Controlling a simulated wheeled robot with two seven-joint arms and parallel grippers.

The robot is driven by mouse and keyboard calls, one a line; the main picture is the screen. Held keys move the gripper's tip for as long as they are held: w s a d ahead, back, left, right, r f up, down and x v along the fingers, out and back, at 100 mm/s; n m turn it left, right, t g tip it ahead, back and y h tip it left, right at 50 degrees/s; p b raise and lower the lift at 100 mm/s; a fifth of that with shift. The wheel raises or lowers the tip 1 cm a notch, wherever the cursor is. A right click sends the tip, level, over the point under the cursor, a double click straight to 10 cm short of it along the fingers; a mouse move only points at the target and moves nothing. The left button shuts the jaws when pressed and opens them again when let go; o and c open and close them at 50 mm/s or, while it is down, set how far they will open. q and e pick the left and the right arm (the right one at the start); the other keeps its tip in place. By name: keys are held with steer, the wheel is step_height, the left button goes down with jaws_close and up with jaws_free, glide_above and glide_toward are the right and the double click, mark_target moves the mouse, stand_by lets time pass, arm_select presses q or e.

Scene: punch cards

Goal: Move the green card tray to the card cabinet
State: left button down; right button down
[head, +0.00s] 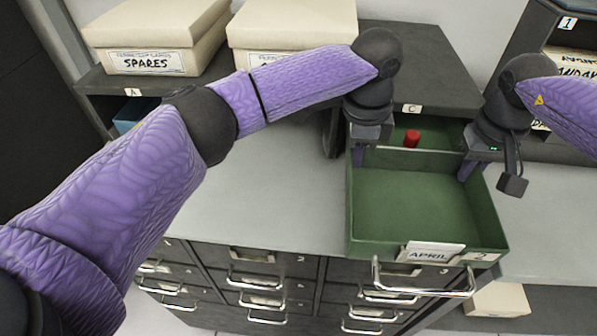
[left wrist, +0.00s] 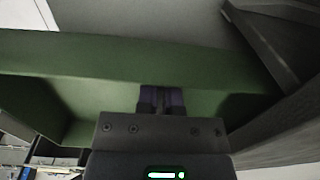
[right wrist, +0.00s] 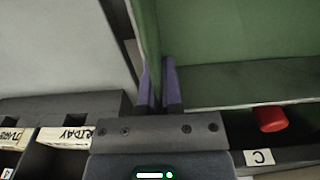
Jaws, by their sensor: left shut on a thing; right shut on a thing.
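The green card tray (head: 420,200) is at the right of centre in the head view, with an APRIL label and a 2 tag on its front. My left gripper (head: 358,155) is shut on its left wall, also seen in the left wrist view (left wrist: 162,98). My right gripper (head: 468,168) is shut on its right wall, also seen in the right wrist view (right wrist: 160,88). A grey card cabinet (head: 275,275) with several labelled drawers is below the counter. Whether the tray touches the counter is unclear.
The pale counter (head: 270,190) is clear left of the tray. A dark shelf (head: 430,70) marked C is close behind the tray. Cream boxes, one marked SPARES (head: 150,40), stand at the back left. A dark rack (head: 560,40) with labelled cards stands at the right.

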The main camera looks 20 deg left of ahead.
mark_target(458, 191)
arm_select(q)
steer(key=shift+r, duration=0.1)
arm_select(e)
steer(key=shift+w+r, duration=0.1)
arm_select(q)
steer(key=shift+s, duration=0.1)
